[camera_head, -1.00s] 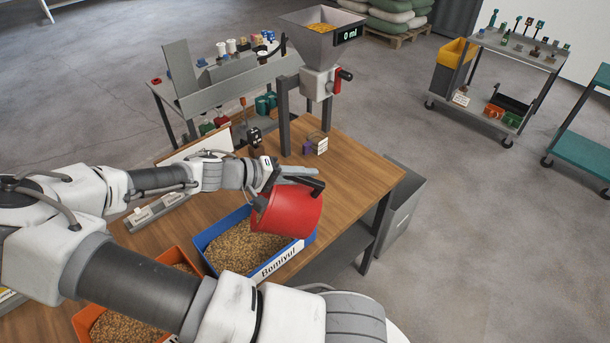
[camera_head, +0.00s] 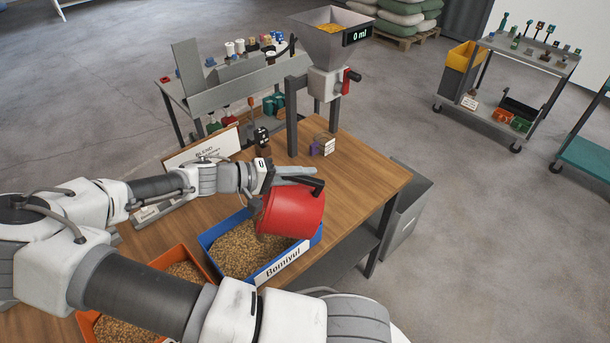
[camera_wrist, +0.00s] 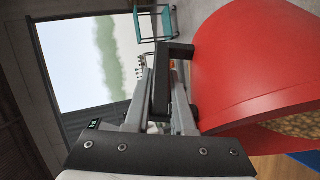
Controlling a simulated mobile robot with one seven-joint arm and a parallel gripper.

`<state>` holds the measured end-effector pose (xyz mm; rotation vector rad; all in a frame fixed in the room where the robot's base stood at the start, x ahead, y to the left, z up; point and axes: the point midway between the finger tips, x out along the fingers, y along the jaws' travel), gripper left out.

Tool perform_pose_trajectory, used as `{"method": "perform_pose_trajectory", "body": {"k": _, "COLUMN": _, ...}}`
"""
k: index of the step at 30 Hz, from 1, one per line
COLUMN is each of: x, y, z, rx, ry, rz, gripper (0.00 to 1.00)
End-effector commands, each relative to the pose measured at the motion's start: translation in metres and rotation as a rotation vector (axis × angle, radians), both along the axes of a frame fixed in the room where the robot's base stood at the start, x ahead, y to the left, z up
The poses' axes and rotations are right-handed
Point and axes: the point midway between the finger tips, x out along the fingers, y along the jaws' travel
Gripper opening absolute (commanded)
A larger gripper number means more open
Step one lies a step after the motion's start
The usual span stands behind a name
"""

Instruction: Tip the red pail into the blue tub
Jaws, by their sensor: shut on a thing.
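The red pail (camera_head: 294,213) is tilted on its side above the right end of the blue tub (camera_head: 216,231), its mouth turned left and down. In the wrist view the red pail (camera_wrist: 260,65) fills the right side, and tan grain shows at its mouth. The blue tub holds tan grain and has a white label reading "Bomiyul" (camera_head: 282,263). My gripper (camera_head: 290,180) is shut on the pail's dark handle bracket; it also shows in the wrist view (camera_wrist: 165,95). Whether grain is falling is hard to tell.
An orange tub (camera_head: 170,255) of grain stands left of the blue tub, partly behind my arm. A sign (camera_head: 207,147) and small items stand behind. The table's right side (camera_head: 370,185) is clear.

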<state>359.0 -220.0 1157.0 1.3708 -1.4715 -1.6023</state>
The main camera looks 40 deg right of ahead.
Motion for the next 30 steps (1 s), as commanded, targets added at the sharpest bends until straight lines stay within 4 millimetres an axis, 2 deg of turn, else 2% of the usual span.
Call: {"method": "perform_pose_trajectory", "body": {"k": 30, "x": 0.014, "y": 0.014, "z": -0.003, "rx": -0.089, "ry": 0.084, "rz": 0.001, "gripper": 0.00}}
